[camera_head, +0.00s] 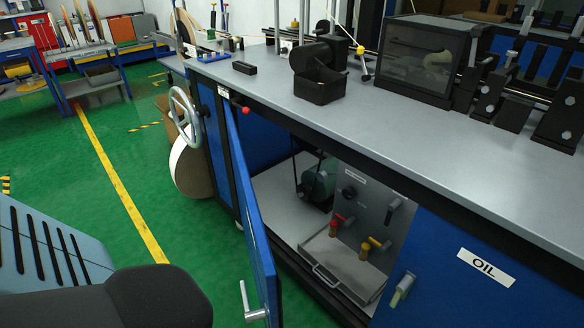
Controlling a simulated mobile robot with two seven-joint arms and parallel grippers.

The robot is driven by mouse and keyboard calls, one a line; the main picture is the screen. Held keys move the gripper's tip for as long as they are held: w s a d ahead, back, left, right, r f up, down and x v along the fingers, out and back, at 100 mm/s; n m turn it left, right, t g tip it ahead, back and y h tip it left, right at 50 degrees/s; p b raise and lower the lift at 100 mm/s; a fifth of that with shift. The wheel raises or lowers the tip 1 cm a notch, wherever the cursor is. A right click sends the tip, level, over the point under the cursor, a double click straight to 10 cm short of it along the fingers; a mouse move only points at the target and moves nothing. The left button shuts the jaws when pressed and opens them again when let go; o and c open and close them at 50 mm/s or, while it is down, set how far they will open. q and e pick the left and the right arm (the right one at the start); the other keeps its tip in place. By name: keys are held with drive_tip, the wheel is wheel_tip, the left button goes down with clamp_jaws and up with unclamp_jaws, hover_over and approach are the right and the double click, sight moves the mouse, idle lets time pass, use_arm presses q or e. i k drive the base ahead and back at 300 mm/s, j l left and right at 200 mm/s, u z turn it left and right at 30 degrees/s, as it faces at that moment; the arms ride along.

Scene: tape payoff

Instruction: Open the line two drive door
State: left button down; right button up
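A blue cabinet door (250,210) under the grey bench stands swung outward, seen nearly edge-on. A silver lever handle (252,303) is near its lower free end. The open bay behind it shows a motor with a belt pulley (318,186), a grey panel (372,195) with red and yellow levers, and a metal tray (340,264) with a handle. I cannot read a line number on this door. Neither gripper is in view, and nothing is seen touching the door.
A handwheel (184,115) and a large roll (191,165) are left of the open door.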

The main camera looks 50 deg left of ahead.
sight(262, 262)
drive_tip(key=i+l, duration=0.1)
drive_tip(key=l, duration=0.35)
drive_tip(key=i+l, duration=0.1)
drive_tip(key=l, duration=0.3)
drive_tip(key=i+l, duration=0.1)
drive_tip(key=l, duration=0.35)
drive_tip(key=i+l, duration=0.15)
drive_tip(key=l, duration=0.25)
drive_tip(key=u, duration=1.25)
